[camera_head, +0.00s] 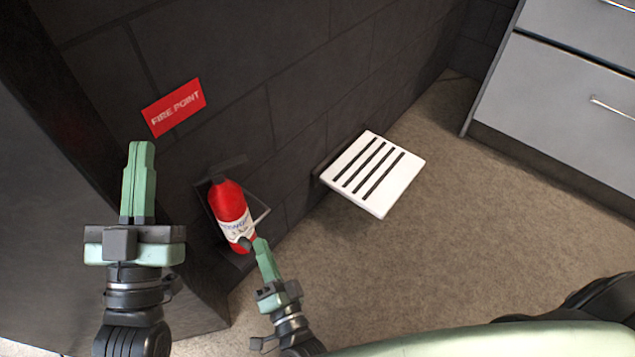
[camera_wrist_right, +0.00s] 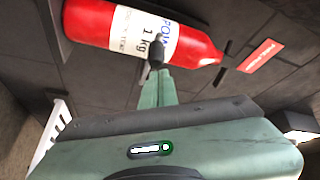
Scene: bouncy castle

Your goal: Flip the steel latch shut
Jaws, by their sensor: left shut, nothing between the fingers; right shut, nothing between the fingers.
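A red fire extinguisher (camera_head: 228,197) with a white label sits in a dark wall bracket (camera_head: 215,170). A thin steel latch bar (camera_head: 262,217) shows at the bracket's right side, beside the label. A dark knob (camera_head: 245,243) lies in front of the lower label; it also shows over the label in the right wrist view (camera_wrist_right: 155,52). My right gripper (camera_head: 261,245) is shut, its tips close to or touching the knob; which cannot be told. The extinguisher (camera_wrist_right: 88,22) fills the top of the right wrist view. My left gripper (camera_head: 141,148) is shut and empty, left of the bracket.
A red FIRE POINT sign (camera_head: 174,106) is on the dark block wall above the extinguisher. A white slatted shelf (camera_head: 373,174) juts from the wall to the right. Grey drawers (camera_head: 550,110) stand at the far right. The carpet between is clear.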

